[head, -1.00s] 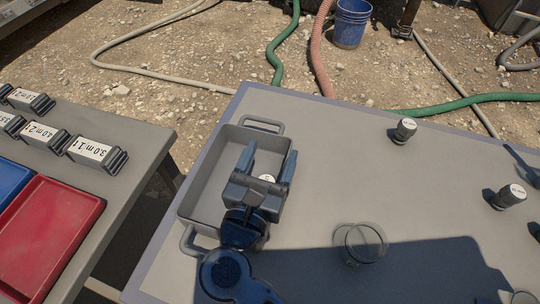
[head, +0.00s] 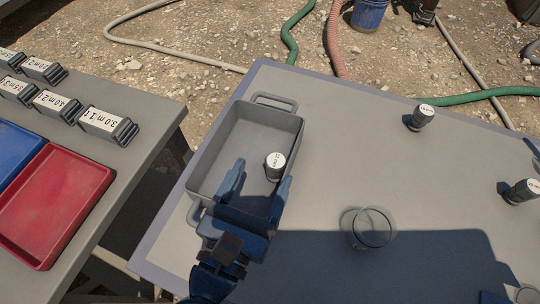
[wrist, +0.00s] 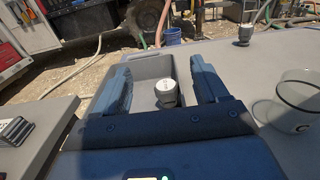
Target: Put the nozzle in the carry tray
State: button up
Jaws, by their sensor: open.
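The nozzle (head: 275,165), a small dark cylinder with a white labelled top, stands upright inside the grey carry tray (head: 228,118), toward its right wall. The tray is on the grey table and has a loop handle at each end. My gripper (head: 257,178) is open and empty over the near part of the tray, with the nozzle just beyond its fingertips and apart from them. In the wrist view the nozzle (wrist: 166,92) shows between the two spread fingers, and the tray (wrist: 152,68) lies behind it.
A clear round vessel (head: 370,228) stands right of the tray. Two similar labelled cylinders stand farther right, one at the back (head: 422,117) and one by the right edge (head: 521,191). A side table on the left holds a red tray (head: 55,205), a blue tray and several labelled blocks.

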jog(key=shift+v, duration=0.8)
jog(key=s+d+r+n+t+y, duration=0.15)
jog(key=s+d+n, duration=0.25)
jog(key=d+n, duration=0.45)
jog(key=s+d+r+n+t, duration=0.3)
jog(key=s+d+n, duration=0.1)
jog(key=d+n, duration=0.4)
jog(key=s+d+f+n+g+y, duration=0.1)
jog(key=s+d+n+g+y, duration=0.1)
jog(key=s+n, duration=0.4)
jog(key=s+d+f+n+g+y, duration=0.1)
jog(key=s+d+n+g, duration=0.3)
jog(key=n, duration=1.3)
jog(key=s+d+y, duration=0.1)
jog(key=s, duration=0.2)
jog(key=shift+d+f+g+y, duration=0.35)
jog(key=shift+d+f, duration=0.05)
